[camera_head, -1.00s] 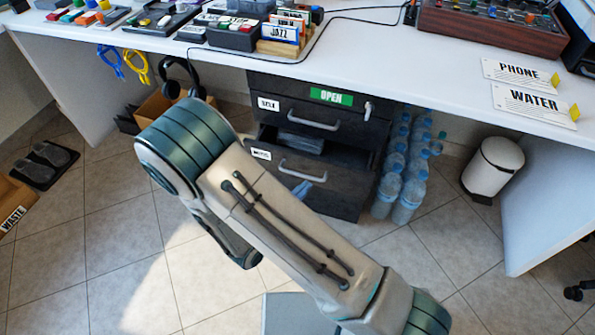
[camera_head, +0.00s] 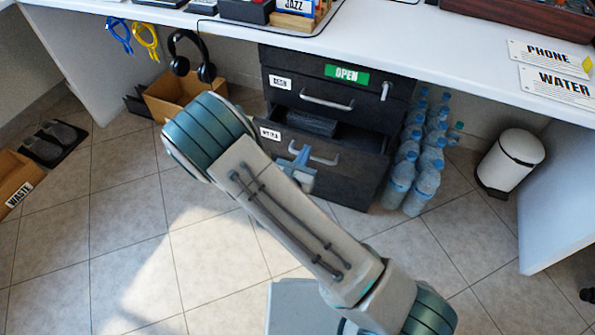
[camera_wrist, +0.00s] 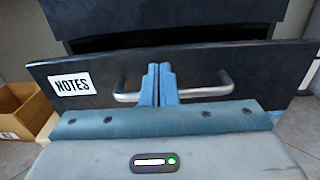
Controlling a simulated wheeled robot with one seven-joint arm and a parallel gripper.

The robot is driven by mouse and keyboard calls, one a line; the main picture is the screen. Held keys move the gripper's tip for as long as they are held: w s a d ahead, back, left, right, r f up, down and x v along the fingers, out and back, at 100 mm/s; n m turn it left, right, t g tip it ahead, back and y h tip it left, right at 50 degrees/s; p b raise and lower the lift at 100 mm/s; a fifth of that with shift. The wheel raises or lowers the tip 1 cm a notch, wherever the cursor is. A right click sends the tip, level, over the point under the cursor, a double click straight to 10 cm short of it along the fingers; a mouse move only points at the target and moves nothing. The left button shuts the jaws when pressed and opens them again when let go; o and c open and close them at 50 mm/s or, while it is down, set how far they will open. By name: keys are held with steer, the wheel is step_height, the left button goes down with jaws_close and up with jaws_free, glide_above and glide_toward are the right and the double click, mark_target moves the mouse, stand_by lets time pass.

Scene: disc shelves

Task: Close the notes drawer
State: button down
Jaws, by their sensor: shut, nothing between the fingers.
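The notes drawer (camera_head: 345,165) is the dark lower drawer of the cabinet under the desk. It stands open, and a dark opening with some contents shows behind its front. Its front, with a white NOTES label (camera_wrist: 72,84) and a silver bar handle (camera_wrist: 205,92), fills the middle of the wrist view. My gripper (camera_wrist: 159,70) is shut and empty, its blue fingers side by side in front of the handle's middle. I cannot tell whether they touch the handle or the drawer front. In the head view my gripper (camera_head: 303,155) is at the drawer handle, partly hidden by my arm.
The upper drawer (camera_head: 310,92) is shut, with a green OPEN sign (camera_head: 346,75) above it. Several water bottles (camera_head: 410,165) stand right of the cabinet, with a white bin (camera_head: 510,160) beyond. A cardboard box (camera_head: 185,95) is to the left. Tiled floor in front is clear.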

steer(key=shift+b+x, duration=0.3)
steer(key=shift+x, duration=1)
steer(key=shift+w, duration=0.15)
steer(key=p+x, duration=0.1)
steer(key=x, duration=0.7)
steer(key=shift+w+d, duration=0.1)
steer(key=shift+w, duration=0.05)
steer(key=shift+w+r, duration=0.1)
steer(key=shift+w, duration=0.15)
steer(key=shift+d+r, duration=0.1)
